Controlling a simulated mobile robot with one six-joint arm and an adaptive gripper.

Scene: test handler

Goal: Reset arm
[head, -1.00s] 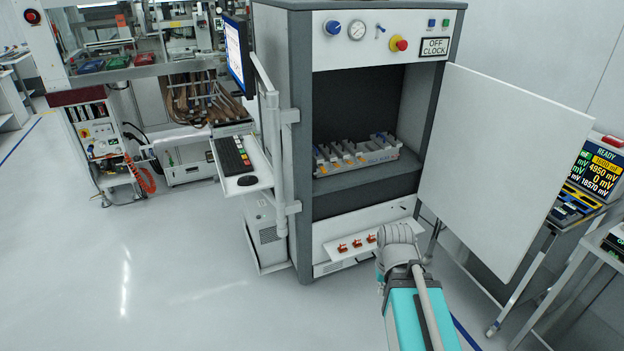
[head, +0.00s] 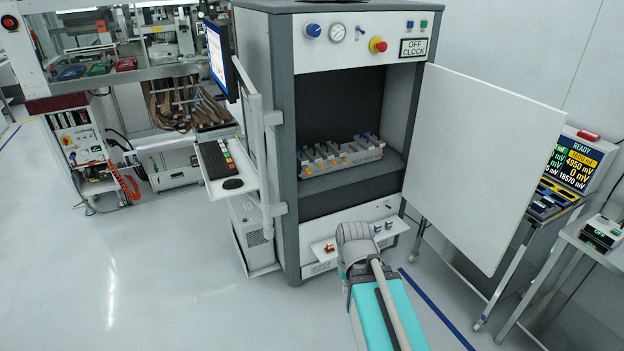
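My arm (head: 358,245) shows at the bottom middle in the head view, a grey joint and a teal link in front of the lower part of the test handler (head: 268,110). My gripper does not show in this view, so its state and anything in it are hidden. The handler's white door (head: 485,160) stands open to the right. Inside its bay, a light grey fixture tray (head: 345,160) with several slots and blue parts sits on the shelf.
A monitor (head: 219,60) and a keyboard shelf (head: 225,165) stick out at the handler's left. A meter stand (head: 570,160) and a side table (head: 590,240) stand at the right. The floor (head: 130,270) at the left is clear.

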